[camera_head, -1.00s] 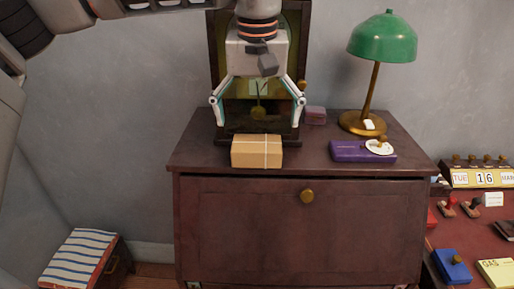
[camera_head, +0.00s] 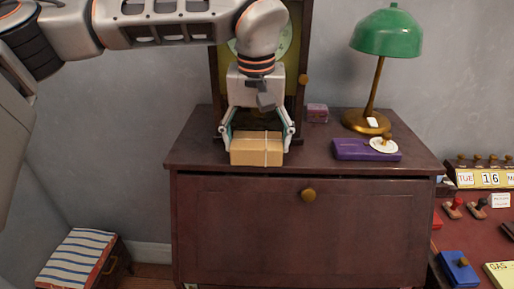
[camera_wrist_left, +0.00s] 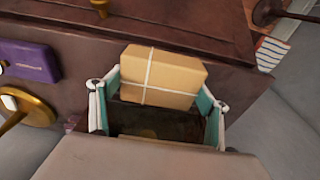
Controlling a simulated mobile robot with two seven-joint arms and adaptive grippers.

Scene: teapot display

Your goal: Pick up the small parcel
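The small parcel (camera_head: 257,149) is a tan box tied with white string, on the front left of the dark wooden cabinet top (camera_head: 330,158). My left gripper (camera_head: 257,140) points down at it from above and behind, with its fingers spread toward the parcel's two ends. In the left wrist view the parcel (camera_wrist_left: 160,78) shows between the open fingers (camera_wrist_left: 158,98). I cannot tell whether the fingers touch it. My right gripper is not in view.
A clock (camera_head: 214,60) stands behind the gripper. A small pinkish box (camera_head: 317,113), a purple box (camera_head: 352,150) and a green lamp (camera_head: 386,34) stand to the right. A desk with stamps (camera_head: 479,208) is at far right, a striped stool (camera_head: 77,256) at lower left.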

